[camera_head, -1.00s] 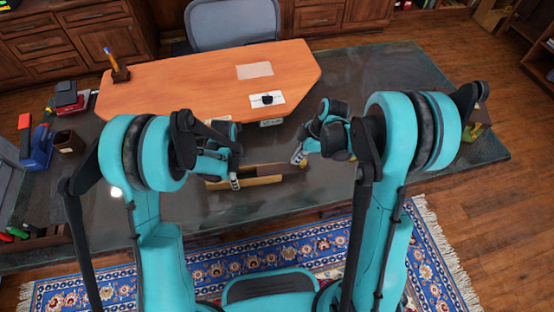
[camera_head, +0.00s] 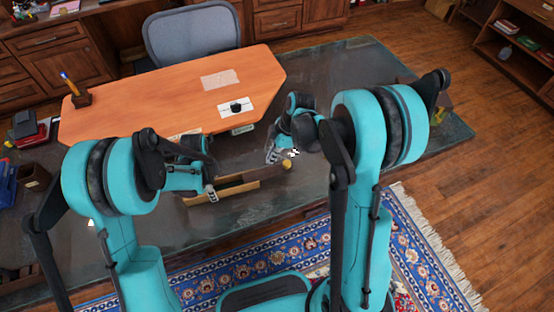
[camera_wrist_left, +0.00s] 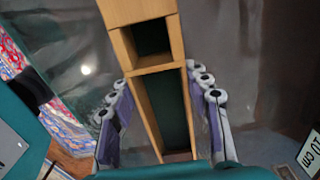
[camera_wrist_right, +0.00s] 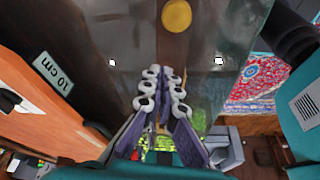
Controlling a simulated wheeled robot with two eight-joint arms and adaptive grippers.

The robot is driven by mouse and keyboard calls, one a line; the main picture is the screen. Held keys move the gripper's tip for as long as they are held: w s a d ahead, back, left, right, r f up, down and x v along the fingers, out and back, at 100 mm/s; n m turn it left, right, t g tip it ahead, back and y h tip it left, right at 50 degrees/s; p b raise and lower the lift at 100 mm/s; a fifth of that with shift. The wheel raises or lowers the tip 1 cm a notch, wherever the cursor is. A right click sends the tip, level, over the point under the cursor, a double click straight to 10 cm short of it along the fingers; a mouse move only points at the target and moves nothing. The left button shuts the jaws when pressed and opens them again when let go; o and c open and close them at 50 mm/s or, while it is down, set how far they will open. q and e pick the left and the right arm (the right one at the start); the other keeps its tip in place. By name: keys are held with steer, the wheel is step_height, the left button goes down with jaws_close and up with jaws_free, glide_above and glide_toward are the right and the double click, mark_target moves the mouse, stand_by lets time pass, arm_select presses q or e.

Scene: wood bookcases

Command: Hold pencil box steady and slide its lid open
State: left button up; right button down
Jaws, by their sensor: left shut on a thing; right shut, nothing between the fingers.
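The long wooden pencil box (camera_head: 238,188) lies near the desk's front edge. Its top is uncovered over the part seen in the left wrist view, showing a small and a long dark-lined compartment (camera_wrist_left: 125,47). My left gripper (camera_head: 212,193) is shut on the box, one finger along each long side. The brown lid (camera_head: 268,170) sticks out past the box's right end and carries a round yellow knob (camera_head: 287,164). My right gripper (camera_head: 272,157) is shut and empty beside the lid. In the right wrist view the knob (camera_wrist_right: 176,15) stands clear ahead of the fingertips (camera_wrist_right: 163,75).
An orange wooden desk top (camera_head: 150,105) lies behind the box, with a white card (camera_head: 237,106) on it. A "10 cm" label (camera_wrist_right: 53,72) sits near its edge. A pen holder (camera_head: 80,98) stands far left.

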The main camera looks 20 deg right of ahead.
arm_select(q)
steer(key=o, duration=1.5)
arm_select(e)
steer(key=v, duration=0.7)
steer(key=shift+r, duration=0.35)
steer(key=shift+d, duration=0.1)
